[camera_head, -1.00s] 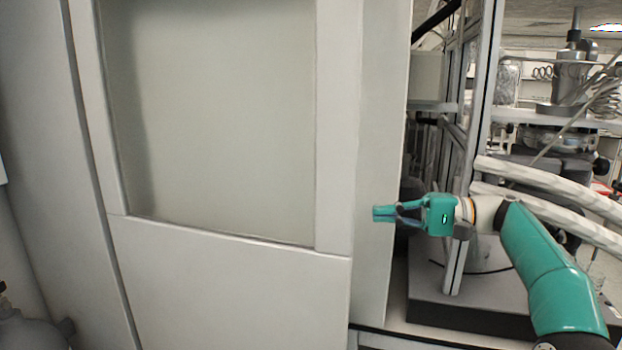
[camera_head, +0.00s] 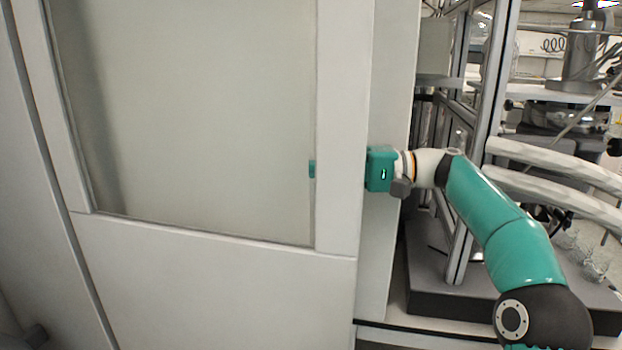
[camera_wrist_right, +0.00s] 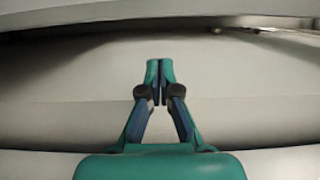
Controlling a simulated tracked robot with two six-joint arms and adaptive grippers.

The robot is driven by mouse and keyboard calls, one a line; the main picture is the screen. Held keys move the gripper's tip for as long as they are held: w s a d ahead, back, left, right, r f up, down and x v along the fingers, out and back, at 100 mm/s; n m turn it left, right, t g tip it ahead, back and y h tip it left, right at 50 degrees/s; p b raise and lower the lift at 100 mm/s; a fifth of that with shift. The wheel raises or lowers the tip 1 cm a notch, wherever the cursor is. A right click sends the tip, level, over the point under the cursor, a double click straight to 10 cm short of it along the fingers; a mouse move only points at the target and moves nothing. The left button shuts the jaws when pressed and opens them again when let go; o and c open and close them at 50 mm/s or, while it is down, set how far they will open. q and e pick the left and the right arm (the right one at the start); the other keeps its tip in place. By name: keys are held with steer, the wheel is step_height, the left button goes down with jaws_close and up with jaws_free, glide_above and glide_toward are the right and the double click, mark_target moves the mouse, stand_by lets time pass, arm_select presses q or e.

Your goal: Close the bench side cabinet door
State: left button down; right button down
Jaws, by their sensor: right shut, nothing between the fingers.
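The cabinet door (camera_head: 200,285) is a large pale panel with a framed, frosted window, filling the left and middle of the head view. It stands between the camera and the fingers of my right gripper (camera_head: 312,168). The gripper's teal body shows at the door's right edge, and a small teal tip shows through the window beside the frame. The frame hides the rest of the fingers. In the right wrist view the right gripper (camera_wrist_right: 160,73) is shut and empty, with a pale surface around it. I cannot tell whether it touches the door. My left gripper is out of view.
A pale upright panel (camera_head: 388,255) stands just right of the door. Further right are a metal frame (camera_head: 478,140) on a dark base (camera_head: 460,290), thick pale hoses (camera_head: 555,165) and lab equipment on a shelf.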

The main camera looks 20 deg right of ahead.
mark_target(311, 178)
steer(key=a, duration=0.1)
steer(key=s+a+b, duration=0.1)
steer(key=shift+s+a, duration=0.25)
steer(key=shift+a, duration=0.05)
steer(key=shift+s+a, duration=0.45)
steer(key=shift+s, duration=0.2)
